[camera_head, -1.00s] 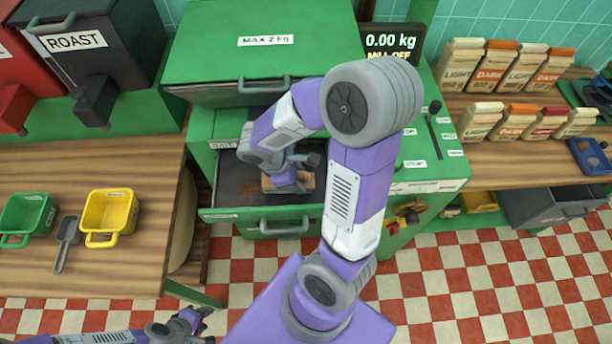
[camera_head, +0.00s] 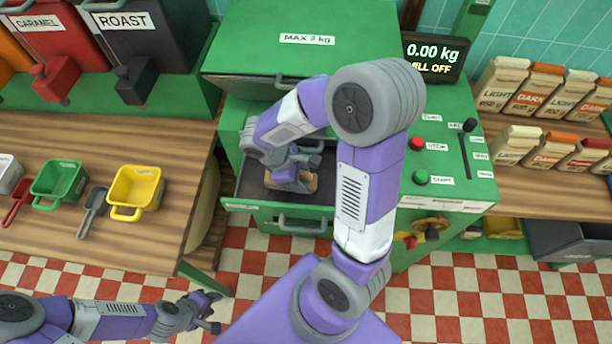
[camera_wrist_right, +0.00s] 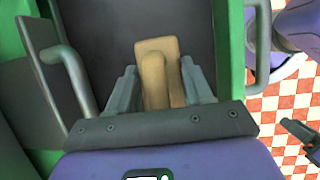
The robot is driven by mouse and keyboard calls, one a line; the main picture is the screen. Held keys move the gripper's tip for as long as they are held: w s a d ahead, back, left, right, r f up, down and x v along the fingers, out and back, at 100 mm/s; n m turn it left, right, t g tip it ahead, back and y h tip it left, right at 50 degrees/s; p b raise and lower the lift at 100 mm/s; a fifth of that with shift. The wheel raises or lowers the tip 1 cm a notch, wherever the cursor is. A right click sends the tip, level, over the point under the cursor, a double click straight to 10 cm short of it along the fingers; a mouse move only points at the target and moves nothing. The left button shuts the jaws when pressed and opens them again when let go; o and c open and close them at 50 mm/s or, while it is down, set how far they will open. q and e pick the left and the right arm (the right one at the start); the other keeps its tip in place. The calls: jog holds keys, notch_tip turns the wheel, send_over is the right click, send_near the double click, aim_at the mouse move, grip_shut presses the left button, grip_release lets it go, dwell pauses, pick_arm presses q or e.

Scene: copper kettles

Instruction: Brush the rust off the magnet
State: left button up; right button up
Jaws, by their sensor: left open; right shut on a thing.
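My right gripper (camera_head: 290,180) reaches down into an open drawer (camera_head: 250,208) at the front of the green machine. It is shut on a tan wooden brush (camera_head: 309,183). In the right wrist view the brush (camera_wrist_right: 152,47) sits between the two fingers of the right gripper (camera_wrist_right: 158,75), over the drawer's dark grey floor. The brush's underside is hidden, so I cannot tell whether it touches the floor. I cannot make out a separate magnet or clear rust. My left gripper (camera_head: 210,312) is open and empty, low in the head view, above the floor.
The green machine (camera_head: 300,15) has a lid, buttons and a lever (camera_head: 468,127). A display (camera_head: 433,56) reads 0.00 kg. A wooden counter (camera_head: 60,220) at left holds a yellow scoop (camera_head: 136,188) and a green scoop (camera_head: 60,182). Bags (camera_head: 540,90) stand at right.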

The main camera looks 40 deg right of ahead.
jog(key=shift+w+a+f, duration=0.1)
jog(key=shift+w+a, duration=0.8)
jog(key=shift+w, duration=0.05)
jog(key=shift+w+a+r+p, duration=0.1)
jog(key=shift+w+a+p, duration=0.25)
jog(key=shift+w+a, duration=0.9)
jog(key=shift+w+a+r+p, duration=0.1)
jog(key=shift+w+a+p, duration=0.2)
jog(key=shift+w+a, duration=0.95)
jog(key=shift+w+d, duration=0.2)
jog(key=shift+d, duration=0.05)
notch_tip(320, 180, up, 6)
jog(key=p, duration=0.5)
notch_tip(320, 180, up, 3)
jog(key=p, duration=0.2)
jog(key=shift+p, duration=0.3)
